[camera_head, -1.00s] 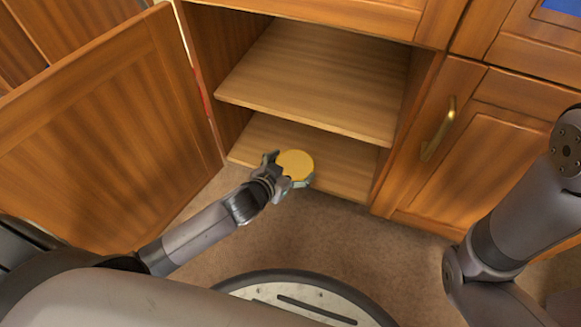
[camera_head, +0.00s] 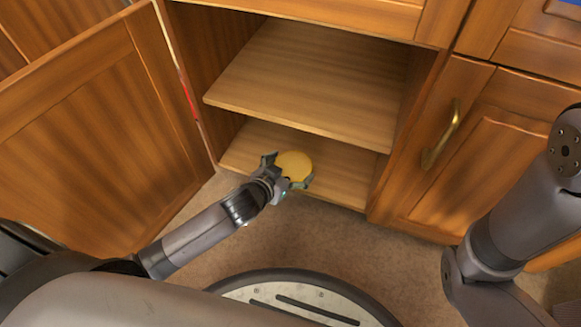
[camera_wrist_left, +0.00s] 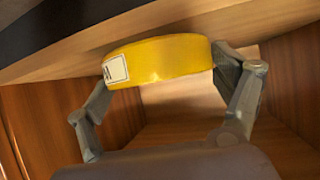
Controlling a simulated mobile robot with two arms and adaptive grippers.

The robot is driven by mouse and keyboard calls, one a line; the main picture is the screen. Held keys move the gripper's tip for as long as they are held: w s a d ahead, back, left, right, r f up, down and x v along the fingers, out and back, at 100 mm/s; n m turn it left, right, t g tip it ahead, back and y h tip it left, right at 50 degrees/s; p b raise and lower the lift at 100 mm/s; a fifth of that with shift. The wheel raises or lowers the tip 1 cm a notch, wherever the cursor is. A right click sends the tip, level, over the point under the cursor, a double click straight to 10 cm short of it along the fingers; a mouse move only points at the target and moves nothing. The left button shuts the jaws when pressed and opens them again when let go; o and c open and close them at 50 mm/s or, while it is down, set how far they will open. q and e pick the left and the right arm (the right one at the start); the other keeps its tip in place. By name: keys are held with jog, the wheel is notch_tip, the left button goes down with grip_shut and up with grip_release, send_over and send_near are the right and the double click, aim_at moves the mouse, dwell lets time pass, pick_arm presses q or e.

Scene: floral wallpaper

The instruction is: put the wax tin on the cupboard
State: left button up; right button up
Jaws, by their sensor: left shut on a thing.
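The wax tin (camera_head: 295,165) is a round, flat, yellow tin. My left gripper (camera_head: 288,178) is shut on it, with one finger on each side, at the front of the open cupboard's lower compartment. In the left wrist view the tin (camera_wrist_left: 165,60) shows its yellow side and a small white label between the two fingers (camera_wrist_left: 165,85). The open cupboard has a middle shelf (camera_head: 310,85) and a bottom board (camera_head: 340,185). Both boards look empty. The right arm shows at the right edge, but its gripper is out of view.
The cupboard's open door (camera_head: 90,130) stands at the left. A closed door with a brass handle (camera_head: 442,135) is at the right. The middle shelf's front edge overhangs the lower compartment. Brown floor (camera_head: 225,245) lies in front.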

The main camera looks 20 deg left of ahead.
pick_arm(q)
jog(key=shift+f, duration=0.25)
dwell(0.3)
jog(key=o, duration=1.3)
jog(key=shift+o, duration=0.6)
jog(key=shift+f, duration=0.1)
